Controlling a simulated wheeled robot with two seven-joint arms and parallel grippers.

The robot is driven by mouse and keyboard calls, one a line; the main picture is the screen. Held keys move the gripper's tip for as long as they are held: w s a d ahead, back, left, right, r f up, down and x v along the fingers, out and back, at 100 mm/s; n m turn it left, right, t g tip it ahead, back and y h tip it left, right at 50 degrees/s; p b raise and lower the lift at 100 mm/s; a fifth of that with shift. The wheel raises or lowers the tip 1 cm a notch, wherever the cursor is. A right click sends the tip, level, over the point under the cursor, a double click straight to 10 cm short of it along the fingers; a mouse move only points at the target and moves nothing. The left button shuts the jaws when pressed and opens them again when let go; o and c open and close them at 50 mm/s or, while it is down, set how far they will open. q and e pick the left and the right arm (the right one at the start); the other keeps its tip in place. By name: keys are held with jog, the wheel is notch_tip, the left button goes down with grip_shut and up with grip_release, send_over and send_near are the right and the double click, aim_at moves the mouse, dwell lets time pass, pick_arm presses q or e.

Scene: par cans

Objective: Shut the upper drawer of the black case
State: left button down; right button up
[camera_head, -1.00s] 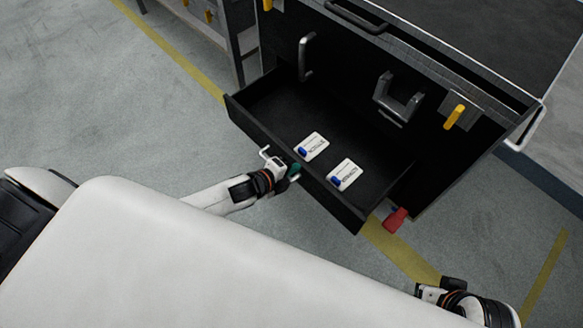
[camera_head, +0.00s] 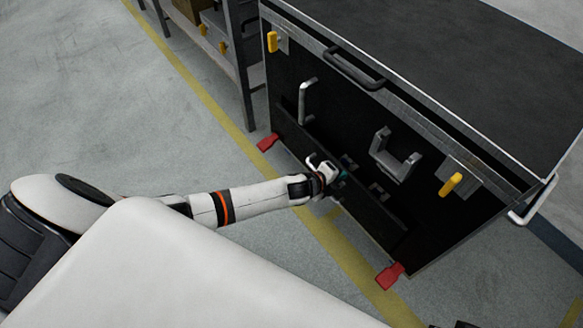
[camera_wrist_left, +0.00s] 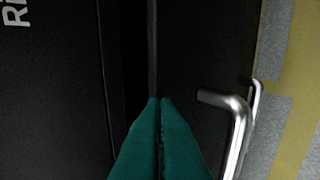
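The black case (camera_head: 440,135) stands at the right in the head view. Its drawer (camera_head: 300,139) is pushed in almost flush, with the front edge standing out slightly; the inside is hidden. My left gripper (camera_head: 343,173) is at the drawer front. In the left wrist view its green fingertips (camera_wrist_left: 160,102) are together with nothing between them, pointing at the black front beside a dark gap. A metal handle (camera_wrist_left: 235,125) is just right of the fingers. Only dark bits at the bottom edge of the head view may belong to my right gripper, too little to judge.
Red tabs (camera_head: 390,275) stick out low on the case, and yellow latches (camera_head: 450,185) and metal brackets sit on its front. A metal shelf rack (camera_head: 240,75) stands behind left. The grey floor at the left is clear.

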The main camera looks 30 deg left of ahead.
aim_at(348, 171)
pick_arm(q)
jog(key=w, duration=0.1)
jog(key=w+d, duration=0.1)
jog(key=w, duration=0.1)
jog(key=shift+w+d, duration=0.2)
jog(key=shift+d, duration=0.05)
jog(key=shift+w+r, duration=0.1)
jog(key=shift+w, duration=0.1)
